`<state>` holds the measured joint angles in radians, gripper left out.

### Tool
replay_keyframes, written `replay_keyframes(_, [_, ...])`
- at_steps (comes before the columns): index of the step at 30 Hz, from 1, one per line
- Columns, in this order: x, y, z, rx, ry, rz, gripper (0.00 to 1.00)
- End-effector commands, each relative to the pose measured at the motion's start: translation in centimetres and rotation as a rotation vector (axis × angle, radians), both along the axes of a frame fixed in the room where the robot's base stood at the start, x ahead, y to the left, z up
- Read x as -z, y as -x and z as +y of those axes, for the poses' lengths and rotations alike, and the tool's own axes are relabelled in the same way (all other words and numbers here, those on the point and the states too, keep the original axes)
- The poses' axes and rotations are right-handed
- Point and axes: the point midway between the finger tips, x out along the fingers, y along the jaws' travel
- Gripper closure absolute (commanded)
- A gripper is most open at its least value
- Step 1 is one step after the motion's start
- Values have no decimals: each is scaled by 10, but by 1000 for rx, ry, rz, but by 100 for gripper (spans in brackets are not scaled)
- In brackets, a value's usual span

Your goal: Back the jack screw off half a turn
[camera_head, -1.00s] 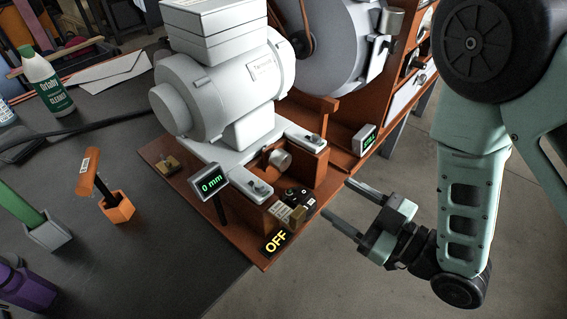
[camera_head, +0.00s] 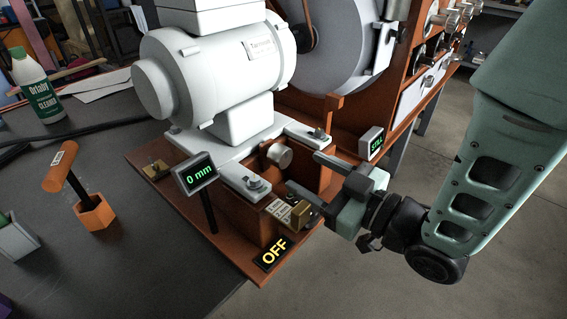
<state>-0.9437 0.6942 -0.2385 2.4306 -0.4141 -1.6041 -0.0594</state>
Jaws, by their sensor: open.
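The jack screw appears to be the round silver knob (camera_head: 280,156) on the brown block at the right end of the motor's base. The grey motor (camera_head: 215,70) sits above and to the left of it on a pale plate. My gripper (camera_head: 305,172) is open and empty, its two fingers pointing left toward the knob. The fingertips look close to the knob but apart from it; I cannot tell the exact gap. A small display (camera_head: 198,172) reads "0 mm". A sign (camera_head: 272,253) at the front reads "OFF".
A brass-coloured block (camera_head: 301,214) and a label lie just below my lower finger. Bolts (camera_head: 255,184) stand on the motor plate's feet. A "STILL" display (camera_head: 376,142) stands behind my gripper. An orange-handled tool (camera_head: 72,172) and a cleaner bottle (camera_head: 37,86) are on the left.

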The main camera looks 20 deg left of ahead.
Motion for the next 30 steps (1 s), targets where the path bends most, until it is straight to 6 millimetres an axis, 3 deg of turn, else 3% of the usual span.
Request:
replay_keyframes(3, [0, -9, 24, -2, -1, -2, 41])
replay_keyframes(10, [0, -21, 54, -2, -1, -1, 41])
replay_keyframes(23, [0, -26, 64, 0, 0, 0, 41])
replay_keyframes(28, [0, -26, 64, 0, 0, 0, 82])
replay_keyframes(30, [0, -26, 64, 0, 0, 0, 86])
